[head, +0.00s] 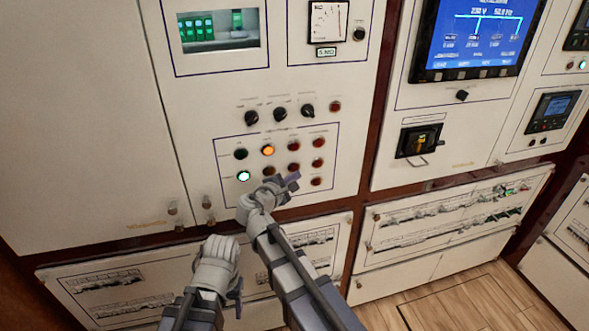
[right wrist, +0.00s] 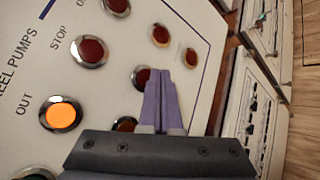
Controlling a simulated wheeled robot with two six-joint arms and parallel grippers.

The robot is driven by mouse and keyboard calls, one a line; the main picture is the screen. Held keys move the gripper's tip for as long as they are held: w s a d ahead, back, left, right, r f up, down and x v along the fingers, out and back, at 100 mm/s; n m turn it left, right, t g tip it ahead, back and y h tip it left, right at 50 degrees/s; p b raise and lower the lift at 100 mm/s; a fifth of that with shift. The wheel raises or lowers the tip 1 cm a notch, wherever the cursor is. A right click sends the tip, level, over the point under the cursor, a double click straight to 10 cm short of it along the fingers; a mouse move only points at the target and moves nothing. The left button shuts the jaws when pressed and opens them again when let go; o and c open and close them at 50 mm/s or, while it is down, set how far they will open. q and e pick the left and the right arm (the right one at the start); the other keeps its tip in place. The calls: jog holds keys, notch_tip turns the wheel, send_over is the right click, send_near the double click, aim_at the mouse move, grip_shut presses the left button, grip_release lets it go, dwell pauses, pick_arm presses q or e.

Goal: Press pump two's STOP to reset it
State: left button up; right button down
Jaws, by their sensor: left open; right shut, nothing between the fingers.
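The pump button panel (head: 230,143) is on the cabinet front in the head view. In the right wrist view the printed words PUMPS, STOP and OUT read sideways. A red button (right wrist: 88,50) sits by the word STOP, and the lit orange button (right wrist: 62,115) by OUT. The lower-row red button in the STOP column (right wrist: 142,77) also shows in the head view (head: 293,167). My right gripper (head: 294,178) is shut and empty, its purple fingertips (right wrist: 155,72) partly covering that button. I cannot tell whether they touch it. My left gripper (head: 239,291) is open, low in front of the cabinet.
A lit green-white button (head: 244,176) is at the panel's lower left. Other red buttons (head: 318,142) stand close to the right. Three black rotary knobs (head: 280,114) are above the panel. A handle switch (head: 420,143) and a blue screen (head: 478,35) are further right.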

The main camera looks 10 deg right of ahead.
jog(key=s, duration=0.5)
jog(key=shift+d, duration=0.1)
dwell(0.6)
jog(key=s+a+f+m+g+y, duration=0.25)
jog(key=s+f+m+g, duration=0.4)
jog(key=s+f, duration=0.35)
jog(key=s+a+f+m+g+y, duration=0.5)
jog(key=s+a, duration=0.4)
jog(key=s, duration=0.3)
jog(key=shift+a+f+m+y, duration=0.3)
jog(key=shift+f+m+y, duration=0.05)
jog(key=shift+f+y, duration=0.55)
